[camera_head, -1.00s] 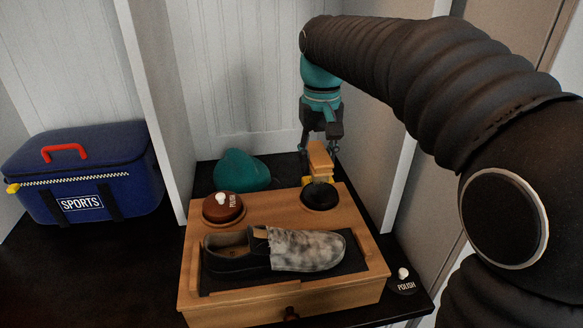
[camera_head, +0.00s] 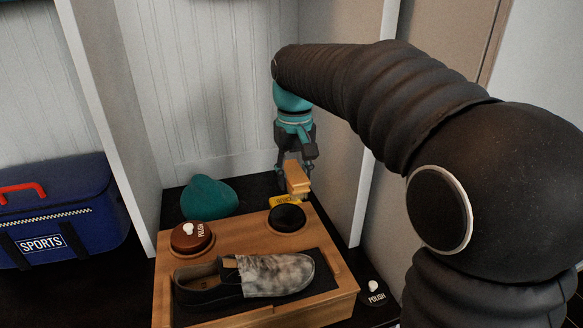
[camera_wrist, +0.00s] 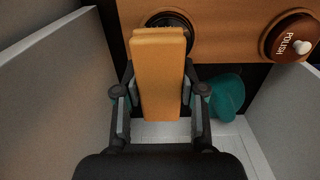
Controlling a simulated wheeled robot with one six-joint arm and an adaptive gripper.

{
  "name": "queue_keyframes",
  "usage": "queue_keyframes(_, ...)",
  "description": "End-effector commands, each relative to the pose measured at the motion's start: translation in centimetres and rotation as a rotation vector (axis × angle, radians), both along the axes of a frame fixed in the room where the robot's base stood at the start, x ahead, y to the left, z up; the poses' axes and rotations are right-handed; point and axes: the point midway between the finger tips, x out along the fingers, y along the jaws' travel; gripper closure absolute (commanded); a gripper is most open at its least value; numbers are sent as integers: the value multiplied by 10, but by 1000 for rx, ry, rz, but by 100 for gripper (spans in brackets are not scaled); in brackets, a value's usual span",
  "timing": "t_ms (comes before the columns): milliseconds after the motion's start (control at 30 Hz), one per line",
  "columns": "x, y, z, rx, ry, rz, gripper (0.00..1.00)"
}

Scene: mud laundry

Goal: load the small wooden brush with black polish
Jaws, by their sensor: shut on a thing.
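The small wooden brush (camera_head: 297,178) is in my gripper (camera_head: 296,172), which is shut on it. In the wrist view the brush (camera_wrist: 158,75) is a pale wooden block between the two fingers (camera_wrist: 160,108). The open black polish tin (camera_head: 288,217) sits in a round recess at the back right of the wooden box. The brush hangs just above and behind the tin, apparently clear of it. In the wrist view the brush covers part of the tin (camera_wrist: 172,19). The bristles are mostly hidden, so any polish on them cannot be told.
The wooden box (camera_head: 165,300) holds a grey-and-black shoe (camera_head: 250,276) and a lidded brown polish tin (camera_head: 191,236). A yellow labelled thing (camera_head: 285,199) lies behind the black tin. A teal object (camera_head: 209,198) stands behind the box. A black polish lid (camera_head: 375,293) lies right. Walls stand close.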

Motion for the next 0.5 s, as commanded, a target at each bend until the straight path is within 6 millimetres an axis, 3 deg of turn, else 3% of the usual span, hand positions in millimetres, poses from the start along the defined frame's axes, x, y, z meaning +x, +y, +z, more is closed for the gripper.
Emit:
queue_keyframes(67,6,-4,4,-1,3,-1,88)
queue_keyframes(500,14,-8,-26,0,1,0,88)
